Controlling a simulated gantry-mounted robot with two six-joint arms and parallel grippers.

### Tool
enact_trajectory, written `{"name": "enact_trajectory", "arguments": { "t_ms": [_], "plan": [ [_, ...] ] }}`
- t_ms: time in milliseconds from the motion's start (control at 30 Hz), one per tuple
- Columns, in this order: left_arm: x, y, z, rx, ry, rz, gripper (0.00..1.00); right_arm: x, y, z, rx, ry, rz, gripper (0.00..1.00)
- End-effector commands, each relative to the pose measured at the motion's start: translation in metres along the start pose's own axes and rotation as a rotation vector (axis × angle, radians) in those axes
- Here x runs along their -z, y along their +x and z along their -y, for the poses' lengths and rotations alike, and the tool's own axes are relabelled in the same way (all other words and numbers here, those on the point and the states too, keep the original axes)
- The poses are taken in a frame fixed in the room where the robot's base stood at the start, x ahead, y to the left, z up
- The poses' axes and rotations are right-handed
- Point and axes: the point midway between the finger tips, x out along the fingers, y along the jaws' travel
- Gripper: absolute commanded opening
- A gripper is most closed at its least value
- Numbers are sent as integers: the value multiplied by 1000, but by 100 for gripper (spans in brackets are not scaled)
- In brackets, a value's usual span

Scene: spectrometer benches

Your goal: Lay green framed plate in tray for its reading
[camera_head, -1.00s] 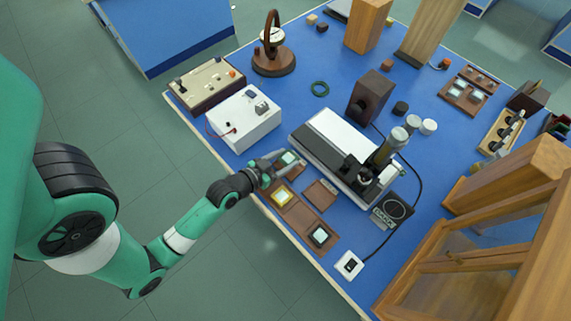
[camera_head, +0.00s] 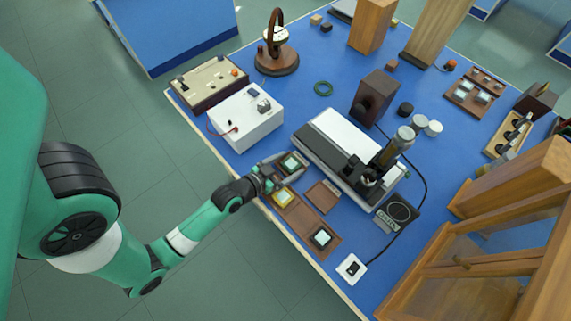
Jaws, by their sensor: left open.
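The green framed plate (camera_head: 291,162) has a pale centre and lies at the far end of a brown rack (camera_head: 303,219) along the bench's near edge. My left gripper (camera_head: 287,168) is open, low over that end, with its fingers on either side of the plate. Contact is too small to tell. A yellow framed plate (camera_head: 283,197) and a black framed plate (camera_head: 320,237) lie in the same rack. A small, flat brown tray (camera_head: 322,196) is empty, between the rack and the instrument. My right gripper is out of view.
A black-and-white instrument (camera_head: 337,145) with an upright tube stands behind the tray. A white box (camera_head: 245,117) stands left of the plate.

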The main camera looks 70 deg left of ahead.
Motion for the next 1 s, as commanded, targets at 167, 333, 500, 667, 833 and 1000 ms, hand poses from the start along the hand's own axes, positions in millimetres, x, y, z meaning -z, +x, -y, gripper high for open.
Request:
{"name": "enact_trajectory", "arguments": {
  "t_ms": [167,333,500,667,833,1000],
  "plan": [
    [2,-16,0,0,-1,2,92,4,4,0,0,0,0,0],
    [1,-57,0,2,-2,5,92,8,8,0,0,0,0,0],
    [-2,-96,1,5,-5,3,92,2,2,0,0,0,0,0],
    [-2,-115,1,4,-4,3,92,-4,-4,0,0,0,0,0],
    [1,-121,0,0,1,-1,92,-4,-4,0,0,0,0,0],
    [2,-121,0,-1,1,0,92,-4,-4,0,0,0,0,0]
  ]
}}
